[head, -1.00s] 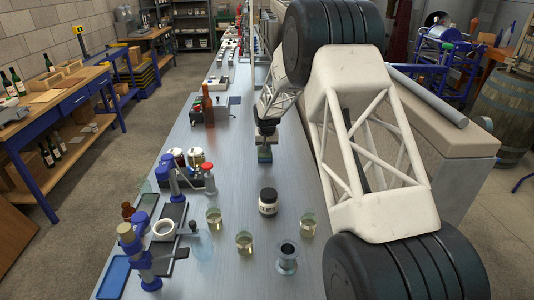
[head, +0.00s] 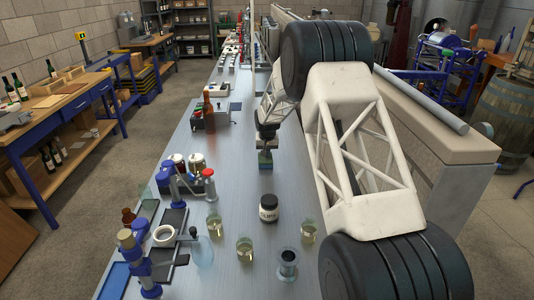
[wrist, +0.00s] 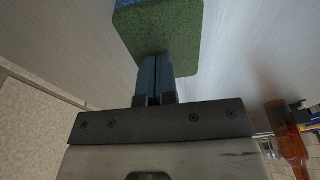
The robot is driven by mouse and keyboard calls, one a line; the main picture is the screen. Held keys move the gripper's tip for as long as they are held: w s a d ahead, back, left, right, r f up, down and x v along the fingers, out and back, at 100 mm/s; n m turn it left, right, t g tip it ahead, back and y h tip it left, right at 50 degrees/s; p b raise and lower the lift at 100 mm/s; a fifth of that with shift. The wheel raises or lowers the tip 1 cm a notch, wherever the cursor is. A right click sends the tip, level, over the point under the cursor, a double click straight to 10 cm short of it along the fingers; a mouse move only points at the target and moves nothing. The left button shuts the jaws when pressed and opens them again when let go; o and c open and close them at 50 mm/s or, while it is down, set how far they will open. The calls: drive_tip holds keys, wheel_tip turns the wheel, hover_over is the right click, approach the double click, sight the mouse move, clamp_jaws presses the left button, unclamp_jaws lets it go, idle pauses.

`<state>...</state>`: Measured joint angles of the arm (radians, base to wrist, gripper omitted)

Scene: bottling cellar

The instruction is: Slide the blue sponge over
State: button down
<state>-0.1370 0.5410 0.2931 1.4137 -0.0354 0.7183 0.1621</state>
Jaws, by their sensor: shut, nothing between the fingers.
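The sponge (head: 265,161) stands on the long grey bench, beyond the white-labelled jar. In the wrist view the sponge (wrist: 168,28) shows a green face, with blue at its upper left edge. My gripper (head: 267,145) is low over the bench at the sponge. In the wrist view my gripper's fingers (wrist: 154,66) are together and empty, with their tips against or very close to the green face. I cannot tell whether they touch it. The sponge's far side is hidden.
The jar (head: 268,208) stands on the near side of the sponge, with glass beakers (head: 245,248) around it. Blue-handled bench devices (head: 172,180) line the left edge. A brown bottle (head: 208,108) stands farther back on the left. Bare bench lies left of the sponge.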

drive_tip(key=shift+s+f, duration=0.25)
drive_tip(key=shift+f, duration=0.35)
drive_tip(key=shift+s, duration=0.2)
drive_tip(key=s, duration=2)
drive_tip(key=shift+s+f, duration=0.2)
drive_tip(key=shift+r, duration=0.7)
drive_tip(key=shift+w+r, duration=0.25)
drive_tip(key=shift+r, duration=0.05)
drive_tip(key=shift+r, duration=0.1)
